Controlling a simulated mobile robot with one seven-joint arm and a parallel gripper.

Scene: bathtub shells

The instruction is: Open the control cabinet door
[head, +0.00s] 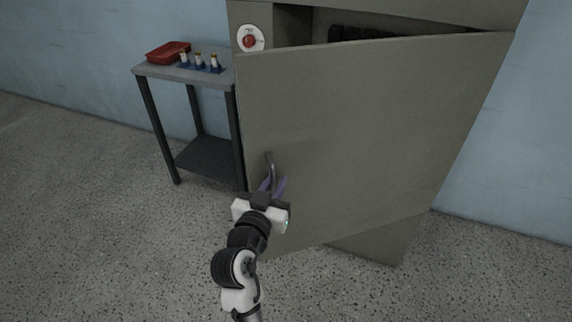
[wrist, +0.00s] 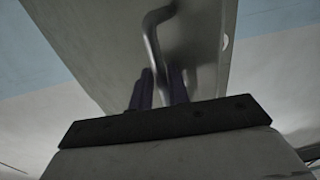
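The grey control cabinet (head: 375,245) stands against the wall with its large flat door (head: 350,140) partly open, swung out toward me. The door's hinge side is at the right, and its free edge is at the left. A curved metal handle (head: 270,165) sits near the door's lower left edge; it also shows in the wrist view (wrist: 151,35). My gripper (head: 273,186) is at the handle, with its two purple fingers (wrist: 160,88) on either side of the bar, shut on it. The lower end of the handle is partly hidden by the fingers.
A red knob (head: 249,41) is on the cabinet front at upper left. A side table (head: 208,72) stands left of the cabinet, with a red tray (head: 168,52) and a blue rack (head: 201,67) of small vials. The speckled floor at the left and front is clear.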

